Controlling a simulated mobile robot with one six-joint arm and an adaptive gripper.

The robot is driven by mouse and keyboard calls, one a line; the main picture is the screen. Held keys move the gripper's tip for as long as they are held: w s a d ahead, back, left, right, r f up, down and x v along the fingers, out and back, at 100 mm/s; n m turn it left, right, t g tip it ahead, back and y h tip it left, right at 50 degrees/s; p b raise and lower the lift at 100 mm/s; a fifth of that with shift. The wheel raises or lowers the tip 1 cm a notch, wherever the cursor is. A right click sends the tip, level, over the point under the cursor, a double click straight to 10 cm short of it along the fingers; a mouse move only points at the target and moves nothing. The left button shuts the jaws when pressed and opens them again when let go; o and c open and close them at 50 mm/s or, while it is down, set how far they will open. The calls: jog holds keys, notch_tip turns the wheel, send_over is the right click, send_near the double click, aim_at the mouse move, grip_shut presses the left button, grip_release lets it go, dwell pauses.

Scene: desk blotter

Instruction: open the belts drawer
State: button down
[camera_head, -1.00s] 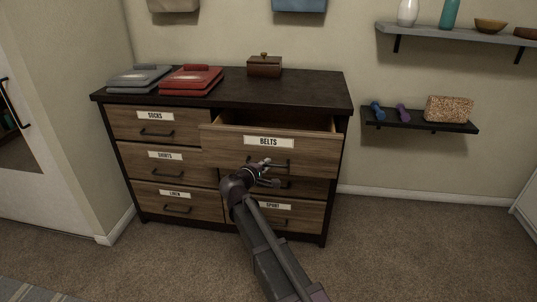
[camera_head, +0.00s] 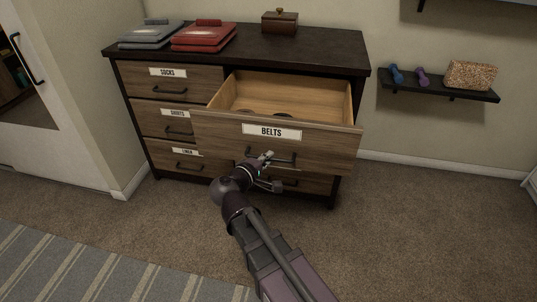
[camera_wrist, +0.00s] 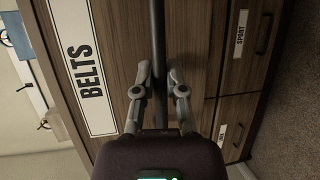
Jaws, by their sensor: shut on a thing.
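The belts drawer (camera_head: 215,124) is the top right drawer of the dresser. It is pulled well out, and its light wooden inside (camera_head: 320,97) shows, with small dark things partly visible behind the front panel. Its white BELTS label also shows in the wrist view (camera_wrist: 86,68). My gripper (camera_head: 268,169) is at the drawer's front and is shut on the dark bar handle (camera_head: 285,161). In the wrist view my gripper's fingers (camera_wrist: 158,75) sit on either side of the handle bar (camera_wrist: 158,30).
The dresser top (camera_head: 330,45) bears grey folded clothes (camera_head: 152,35), red folded clothes (camera_head: 203,36) and a small brown box (camera_head: 280,21). The socks drawer (camera_head: 200,80) and the drawers below are closed. A wall shelf (camera_head: 430,88) is at the right. Carpet (camera_head: 420,220) lies free in front.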

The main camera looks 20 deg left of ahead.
jog(key=c, duration=0.7)
grip_release()
jog(key=shift+s, duration=0.15)
